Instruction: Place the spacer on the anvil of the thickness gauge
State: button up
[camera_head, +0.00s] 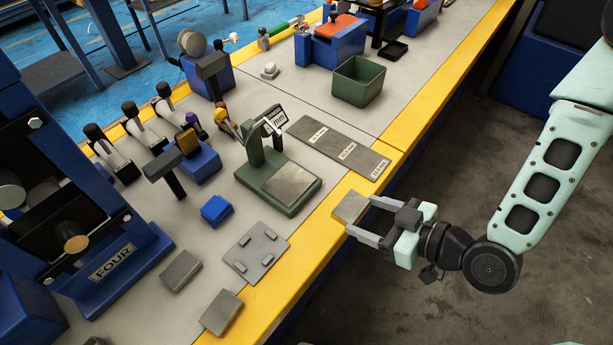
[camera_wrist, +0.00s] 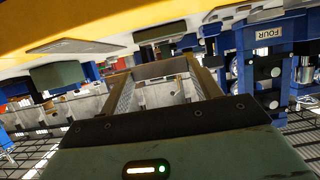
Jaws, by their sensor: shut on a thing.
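The thickness gauge (camera_head: 265,155) stands on the bench in the head view, with a green base, an upright post and a small tilted display. A square, bare grey metal plate (camera_head: 291,185) lies on its base and looks like the anvil. My gripper (camera_head: 357,218) is to the right of the gauge, by the yellow bench edge, apart from it. It is shut on the spacer (camera_head: 350,207), a flat grey-tan square plate at the fingertips. In the wrist view, my gripper (camera_wrist: 160,82) shows its two fingers; the spacer's outline between them is hard to make out.
A labelled grey strip (camera_head: 340,148) lies right of the gauge. A grey plate with pegs (camera_head: 255,257), two loose grey blocks (camera_head: 181,271) and a blue block (camera_head: 216,210) lie nearer. A green bin (camera_head: 358,82) stands farther back. A blue machine marked FOUR (camera_head: 110,262) is at left.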

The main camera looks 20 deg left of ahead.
jog(key=b+x, duration=0.2)
jog(key=r+b+x, duration=0.1)
jog(key=b+x, duration=0.1)
jog(key=b, duration=0.1)
jog(key=shift+w+a+f, duration=0.1)
jog(key=shift+w+a, duration=0.1)
jog(key=shift+a, duration=0.25)
jog(key=a+b, duration=0.1)
jog(key=b, duration=0.2)
jog(key=shift+w, duration=0.3)
jog(key=a+b, duration=0.1)
jog(key=b, duration=0.2)
jog(key=shift+w+a+b, duration=0.15)
jog(key=shift+a+b, duration=0.15)
jog(key=shift+a, duration=0.05)
jog(key=p, duration=0.1)
send_over(303, 191)
jog(key=shift+r, duration=0.35)
jog(key=shift+f, duration=1.75)
jog(key=shift+f+b, duration=0.1)
jog(key=shift+b, duration=0.3)
jog(key=o, duration=1.3)
